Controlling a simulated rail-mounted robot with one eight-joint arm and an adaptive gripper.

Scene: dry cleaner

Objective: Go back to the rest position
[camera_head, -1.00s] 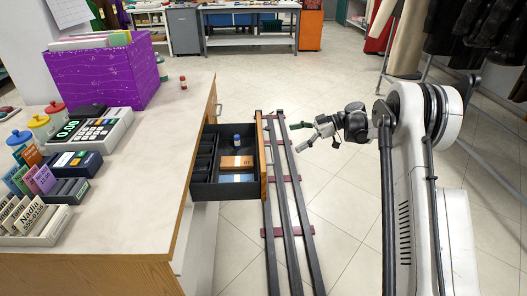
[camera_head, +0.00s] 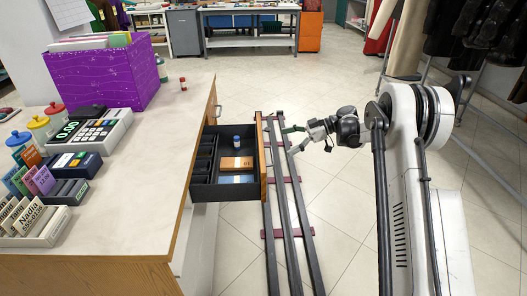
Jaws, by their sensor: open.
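My gripper (camera_head: 291,140) is at the end of my arm, to the right of the open drawer (camera_head: 263,160) and above the floor rails. Its two fingers are spread apart and point left toward the drawer front, with nothing seen between them. The drawer is pulled out from the counter (camera_head: 150,170). In it are a small bottle with a blue cap (camera_head: 237,141), an orange-brown box (camera_head: 237,163), a light blue item (camera_head: 236,178) and dark compartments at the left.
Dark rails (camera_head: 287,220) run along the floor beside the counter. The counter carries a purple box (camera_head: 105,78), a cash register (camera_head: 95,128) and card holders (camera_head: 35,222). A clothes rack with dark garments (camera_head: 490,25) stands at the back right. The floor between is clear.

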